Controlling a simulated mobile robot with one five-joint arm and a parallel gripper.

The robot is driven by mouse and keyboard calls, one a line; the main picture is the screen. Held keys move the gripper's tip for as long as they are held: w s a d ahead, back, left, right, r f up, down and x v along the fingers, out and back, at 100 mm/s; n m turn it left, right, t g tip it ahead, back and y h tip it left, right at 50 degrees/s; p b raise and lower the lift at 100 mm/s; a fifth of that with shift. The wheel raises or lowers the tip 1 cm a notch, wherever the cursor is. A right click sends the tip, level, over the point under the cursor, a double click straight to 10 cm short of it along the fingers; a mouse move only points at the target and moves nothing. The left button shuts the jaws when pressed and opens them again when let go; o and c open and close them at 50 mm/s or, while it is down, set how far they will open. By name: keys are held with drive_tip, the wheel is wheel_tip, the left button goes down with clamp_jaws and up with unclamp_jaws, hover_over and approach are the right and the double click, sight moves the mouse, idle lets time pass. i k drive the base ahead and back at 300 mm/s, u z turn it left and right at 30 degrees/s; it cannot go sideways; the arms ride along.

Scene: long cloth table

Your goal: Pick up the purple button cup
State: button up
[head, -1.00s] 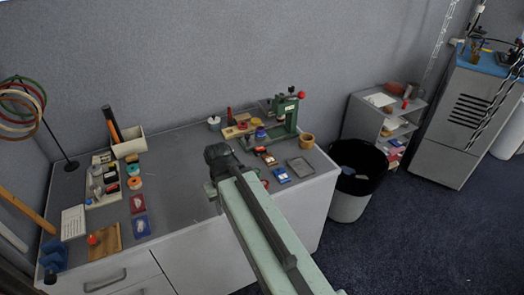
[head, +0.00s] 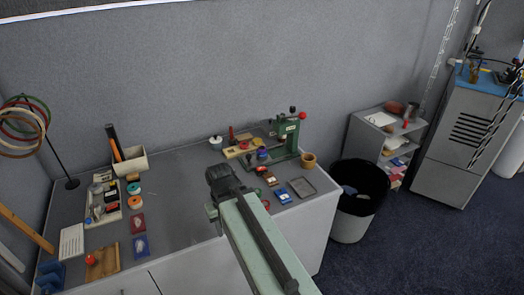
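A small purple-blue cup (head: 262,155), which looks like the purple button cup, stands on the table toward the back right, just left of the green press (head: 286,135). My arm reaches up from the bottom of the head view. Its dark end, my gripper (head: 222,180), is over the table, to the left of the purple cup and nearer to me. The fingers cannot be made out, so their opening and anything between them are hidden.
A wooden tray (head: 232,152), a tan cup (head: 308,161), a grey tray (head: 302,188) and small red and blue cards surround the press. A cluttered organiser (head: 103,215) stands at the left. The middle tabletop (head: 180,185) is clear. A black-lined bin (head: 350,225) stands right of the table.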

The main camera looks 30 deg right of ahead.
sight(261, 149)
drive_tip(key=u, duration=2.5)
drive_tip(key=k, duration=0.95)
drive_tip(key=z, duration=0.85)
drive_tip(key=i, duration=1)
drive_tip(key=u, duration=0.05)
